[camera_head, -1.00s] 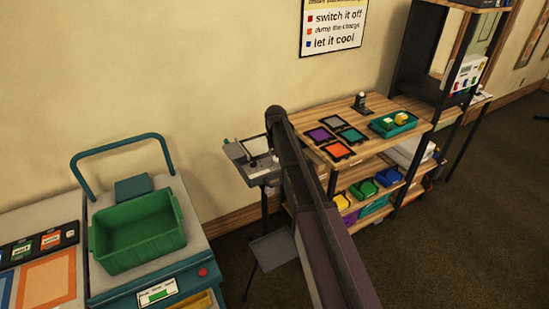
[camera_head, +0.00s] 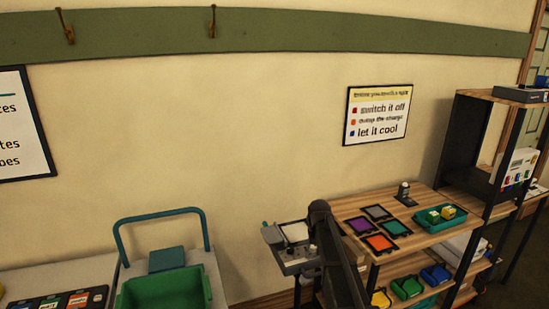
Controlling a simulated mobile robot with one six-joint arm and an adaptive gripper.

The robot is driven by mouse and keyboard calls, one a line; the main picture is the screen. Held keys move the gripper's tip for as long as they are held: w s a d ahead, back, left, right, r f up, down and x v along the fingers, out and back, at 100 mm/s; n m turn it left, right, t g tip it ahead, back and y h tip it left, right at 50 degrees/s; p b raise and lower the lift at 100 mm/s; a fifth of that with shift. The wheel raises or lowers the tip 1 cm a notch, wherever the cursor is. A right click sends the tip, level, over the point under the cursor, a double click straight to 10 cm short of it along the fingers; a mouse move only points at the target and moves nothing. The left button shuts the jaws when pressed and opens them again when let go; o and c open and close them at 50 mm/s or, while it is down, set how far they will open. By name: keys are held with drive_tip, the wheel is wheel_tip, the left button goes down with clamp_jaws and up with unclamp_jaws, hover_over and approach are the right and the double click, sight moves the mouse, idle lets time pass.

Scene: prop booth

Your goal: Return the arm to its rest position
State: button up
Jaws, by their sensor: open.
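My dark arm (camera_head: 340,265) rises from the bottom edge, right of centre. Its rounded upper joint (camera_head: 318,208) shows in front of the left end of a wooden shelf unit (camera_head: 440,230). The arm's far end and my gripper cannot be made out in this view. I see nothing held.
A grey device (camera_head: 290,262) stands close left of my arm. The shelf top holds coloured square plates (camera_head: 380,242), a teal tray (camera_head: 437,226) and a small dark stand (camera_head: 404,196). A green bin (camera_head: 165,290) sits lower left below a teal handle (camera_head: 118,235).

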drive_tip(key=s, duration=2.5)
drive_tip(key=shift+a, duration=0.1)
idle(0.3)
drive_tip(key=shift+c, duration=1.1)
